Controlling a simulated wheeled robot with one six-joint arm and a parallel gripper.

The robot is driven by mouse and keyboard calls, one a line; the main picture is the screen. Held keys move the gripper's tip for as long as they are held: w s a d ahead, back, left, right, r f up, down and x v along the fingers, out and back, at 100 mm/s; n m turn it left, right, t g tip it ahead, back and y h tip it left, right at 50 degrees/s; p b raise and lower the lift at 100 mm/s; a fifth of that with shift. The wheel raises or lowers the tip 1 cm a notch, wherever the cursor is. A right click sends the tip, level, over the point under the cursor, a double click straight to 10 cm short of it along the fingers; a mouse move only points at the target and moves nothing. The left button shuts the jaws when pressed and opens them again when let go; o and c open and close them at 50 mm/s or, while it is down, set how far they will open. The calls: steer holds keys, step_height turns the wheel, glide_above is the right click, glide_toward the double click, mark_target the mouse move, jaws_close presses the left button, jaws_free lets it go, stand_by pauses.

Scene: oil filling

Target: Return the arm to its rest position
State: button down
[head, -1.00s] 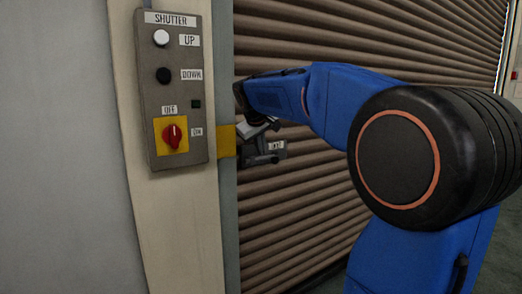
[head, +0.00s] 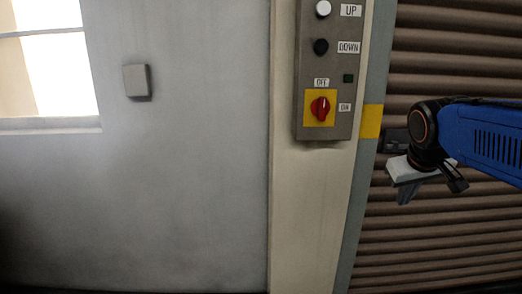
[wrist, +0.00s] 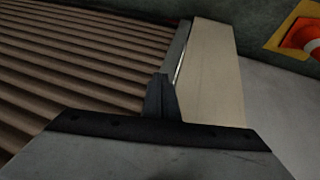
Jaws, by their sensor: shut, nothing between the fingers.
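My gripper (head: 407,188) shows in the head view at the right, at the end of my blue arm, in front of the brown shutter (head: 450,235). It points downward and stands to the right of the control panel, apart from it in the picture. In the wrist view its fingers (wrist: 160,92) are together, with nothing seen between them. Most of my arm lies outside the head view's right edge.
The grey control panel (head: 334,75) has a white UP button, a black DOWN button and a red switch (head: 319,107) on yellow. A yellow-orange sign (wrist: 300,35) shows in the wrist view.

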steer(key=s+a+f+y, duration=0.1)
steer(key=s+a+f, duration=0.2)
steer(key=s+f, duration=0.4)
steer(key=s+a+f+y, duration=0.1)
steer(key=s+a+f, duration=0.3)
steer(key=s+f, duration=0.4)
steer(key=s, duration=0.3)
steer(key=shift+m+g, duration=0.3)
steer(key=shift+g, duration=0.1)
steer(key=shift+w, duration=0.1)
